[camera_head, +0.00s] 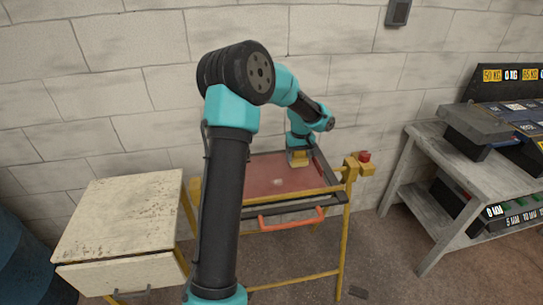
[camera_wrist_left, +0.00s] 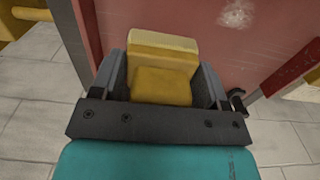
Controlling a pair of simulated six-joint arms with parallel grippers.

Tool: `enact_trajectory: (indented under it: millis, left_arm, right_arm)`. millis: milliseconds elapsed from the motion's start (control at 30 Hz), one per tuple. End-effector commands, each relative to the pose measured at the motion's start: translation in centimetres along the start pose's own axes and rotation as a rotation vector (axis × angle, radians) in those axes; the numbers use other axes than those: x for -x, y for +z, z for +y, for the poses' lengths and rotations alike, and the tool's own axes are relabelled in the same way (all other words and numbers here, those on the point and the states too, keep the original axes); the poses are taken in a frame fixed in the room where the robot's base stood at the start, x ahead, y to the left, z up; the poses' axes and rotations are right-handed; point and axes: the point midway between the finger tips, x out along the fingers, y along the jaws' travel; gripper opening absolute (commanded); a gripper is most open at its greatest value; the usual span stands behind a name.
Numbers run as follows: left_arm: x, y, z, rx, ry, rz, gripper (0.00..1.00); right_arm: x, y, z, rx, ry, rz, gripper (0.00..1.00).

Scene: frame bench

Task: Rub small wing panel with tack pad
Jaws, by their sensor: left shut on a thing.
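The wing panel (camera_head: 262,177) is a flat dull red sheet in a dark frame on a yellow stand. It also shows in the left wrist view (camera_wrist_left: 190,22), with a pale smudge on its face. The tack pad (camera_wrist_left: 162,50) is a yellow block. My left gripper (camera_wrist_left: 163,85) is shut on the pad. In the head view my left gripper (camera_head: 298,157) is at the panel's back right part, with the pad against or just over the red surface; I cannot tell if it touches. My right gripper is not in view.
The yellow stand (camera_head: 343,190) has an orange handle (camera_head: 290,219) at the front and a red knob (camera_head: 364,157) at right. A worn cabinet (camera_head: 118,220) stands left. A grey bench (camera_head: 465,165) with weight boxes stands right. A block wall is behind.

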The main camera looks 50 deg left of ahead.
Motion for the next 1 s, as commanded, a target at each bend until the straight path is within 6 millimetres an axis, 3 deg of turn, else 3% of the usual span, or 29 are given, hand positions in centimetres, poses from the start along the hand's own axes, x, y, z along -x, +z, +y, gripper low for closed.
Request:
enact_trajectory:
  millis: [433,1000]
  left_arm:
    - [3.6,-0.1,-0.2,0.002,0.000,-0.001,0.46]
    - [3.8,-0.1,-0.3,0.003,-0.001,-0.001,0.46]
  right_arm:
    - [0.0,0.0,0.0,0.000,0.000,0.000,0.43]
    - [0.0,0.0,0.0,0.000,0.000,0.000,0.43]
